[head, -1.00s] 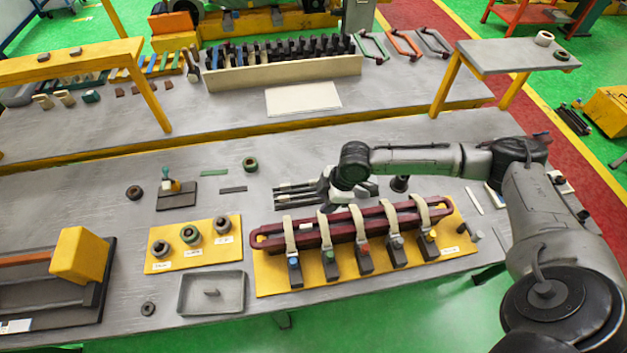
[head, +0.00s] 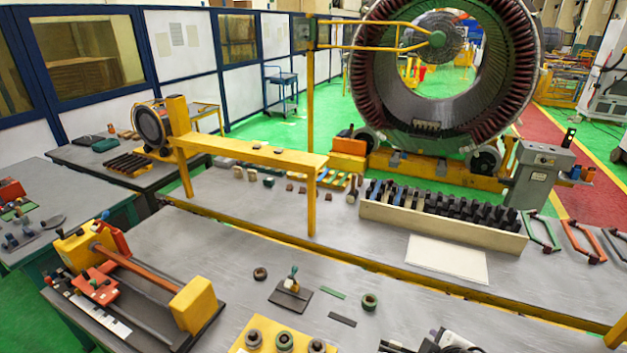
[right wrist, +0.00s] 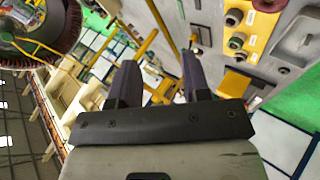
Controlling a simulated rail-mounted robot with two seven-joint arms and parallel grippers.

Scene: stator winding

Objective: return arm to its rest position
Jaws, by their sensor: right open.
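My right gripper (right wrist: 158,70) is open in the right wrist view. Its two dark fingers stand apart, with nothing held between them. In the head view only a small part of the right arm's end shows at the bottom edge, right of the middle, over the grey bench (head: 240,255). The rest of that arm is out of the head view. My left gripper is in neither view now.
A yellow plate (head: 262,345) with several rings lies at the front of the bench. A vise-like fixture (head: 130,285) stands at left. A yellow shelf frame (head: 245,150), a rack of dark blocks (head: 440,225) and a large stator ring (head: 365,85) are behind.

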